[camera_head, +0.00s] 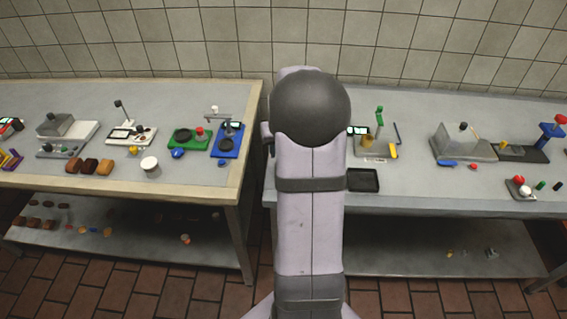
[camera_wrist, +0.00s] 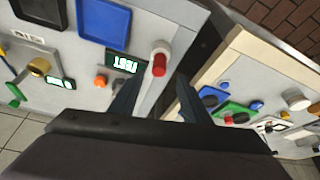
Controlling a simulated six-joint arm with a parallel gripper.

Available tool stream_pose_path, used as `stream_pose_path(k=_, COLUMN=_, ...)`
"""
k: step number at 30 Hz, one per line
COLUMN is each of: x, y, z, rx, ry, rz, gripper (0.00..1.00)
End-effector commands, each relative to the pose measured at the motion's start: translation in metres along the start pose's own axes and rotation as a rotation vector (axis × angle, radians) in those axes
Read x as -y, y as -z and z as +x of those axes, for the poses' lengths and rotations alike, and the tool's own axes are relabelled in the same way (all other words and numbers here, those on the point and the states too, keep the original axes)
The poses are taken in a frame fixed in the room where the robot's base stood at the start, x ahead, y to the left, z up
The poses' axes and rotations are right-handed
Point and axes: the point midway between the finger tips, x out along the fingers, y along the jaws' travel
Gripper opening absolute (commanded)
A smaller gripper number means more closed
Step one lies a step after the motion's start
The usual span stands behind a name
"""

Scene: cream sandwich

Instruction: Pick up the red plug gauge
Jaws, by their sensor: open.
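A short cylinder with a red end and a pale grey end, which looks like the red plug gauge (camera_wrist: 159,66), stands near the edge of a work table in the wrist view. My gripper (camera_wrist: 157,88) is open, with its two dark fingers to either side of the line toward the red end. The gauge appears just beyond the fingertips; I cannot tell the exact gap. Nothing is held between the fingers. In the head view my arm hides my gripper, and I cannot make out this gauge there.
A blue tray (camera_wrist: 103,24) and a lit display (camera_wrist: 125,64) lie close to the gauge. A black tray (camera_head: 363,181) is on the right table (camera_head: 420,200). The left table (camera_head: 215,185) holds a green fixture (camera_head: 190,142) and a blue one. A gap separates the tables.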

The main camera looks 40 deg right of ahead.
Motion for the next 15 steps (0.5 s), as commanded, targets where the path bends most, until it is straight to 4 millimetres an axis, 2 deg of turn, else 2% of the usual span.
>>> stream_pose_path(k=15, x=0.000, y=-0.001, z=0.021, rx=0.004, ry=0.001, rz=-0.001, gripper=0.43)
